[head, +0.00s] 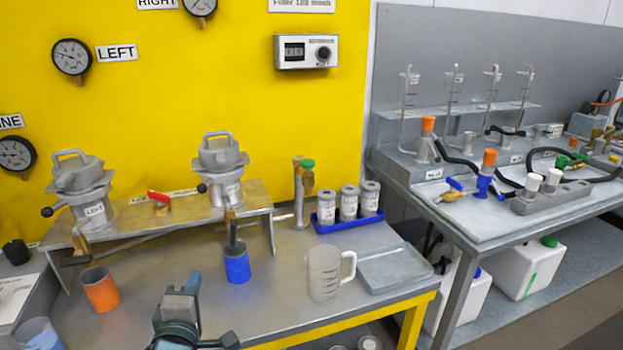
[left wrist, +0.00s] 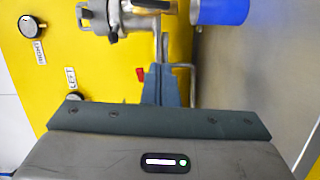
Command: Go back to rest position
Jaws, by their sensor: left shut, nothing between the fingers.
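My left gripper (head: 192,287) is at the bottom of the head view, above the front of the metal table. Its fingers are shut with nothing between them. In the left wrist view the closed fingers (left wrist: 160,85) point up, below the blue cup (left wrist: 219,11). In the head view the gripper is left of and nearer than the blue cup (head: 237,265), apart from it. My right gripper is in neither view.
An orange cup (head: 101,290) stands left of my gripper. A clear jug (head: 324,273) and a blue tray (head: 347,222) of jars are to the right. Two agitator vessels stand on a raised shelf (head: 245,204) behind. A second bench (head: 480,215) is at far right.

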